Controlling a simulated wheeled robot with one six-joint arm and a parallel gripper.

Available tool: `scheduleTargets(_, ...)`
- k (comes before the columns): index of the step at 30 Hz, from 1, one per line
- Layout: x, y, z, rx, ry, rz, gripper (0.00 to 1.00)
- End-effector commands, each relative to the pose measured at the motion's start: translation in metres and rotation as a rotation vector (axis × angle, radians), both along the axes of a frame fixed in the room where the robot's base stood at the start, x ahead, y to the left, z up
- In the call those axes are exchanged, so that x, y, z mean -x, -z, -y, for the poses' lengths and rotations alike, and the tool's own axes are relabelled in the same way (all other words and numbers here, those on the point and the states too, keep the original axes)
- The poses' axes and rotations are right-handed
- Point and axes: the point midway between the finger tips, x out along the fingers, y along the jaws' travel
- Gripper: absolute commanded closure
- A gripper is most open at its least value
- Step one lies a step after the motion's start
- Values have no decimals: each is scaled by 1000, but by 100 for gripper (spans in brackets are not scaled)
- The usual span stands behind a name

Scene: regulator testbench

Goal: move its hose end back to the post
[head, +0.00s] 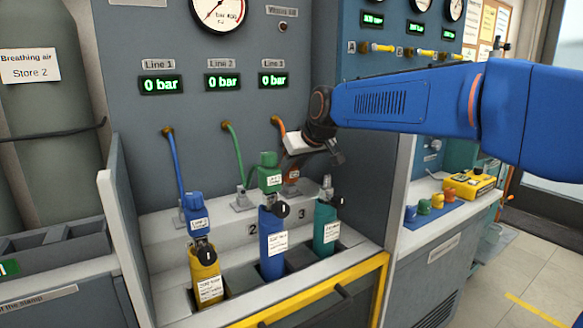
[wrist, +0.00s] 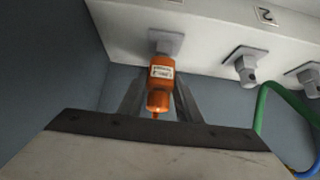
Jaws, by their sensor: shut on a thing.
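The orange hose end (head: 291,173) has a white label and belongs to the orange hose (head: 276,125) under Line 3. My gripper (head: 312,152) is shut on it. The wrist view shows the orange hose end (wrist: 160,72) between the two fingers, lined up with the post (wrist: 166,42) at the far right of the ledge. Its tip is at or very near that post; I cannot tell whether it is fully seated. The post is largely hidden behind the hose end. The teal cylinder (head: 325,232) stands below with its valve top bare.
The blue hose end (head: 196,215) is on the yellow cylinder (head: 206,275). The green hose end (head: 269,175) is on the blue cylinder (head: 272,245), close left of my gripper. The empty number 2 post (wrist: 243,66) is beside the held end. All three displays read 0 bar.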

Motion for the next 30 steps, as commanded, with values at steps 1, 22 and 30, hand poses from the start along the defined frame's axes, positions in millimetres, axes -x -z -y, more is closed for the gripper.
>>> scheduleTargets(1,0,0,0,-1,0,1,99)
scheduleTargets(22,0,5,0,-1,0,1,47)
scheduleTargets(30,6,-4,5,-1,0,2,47)
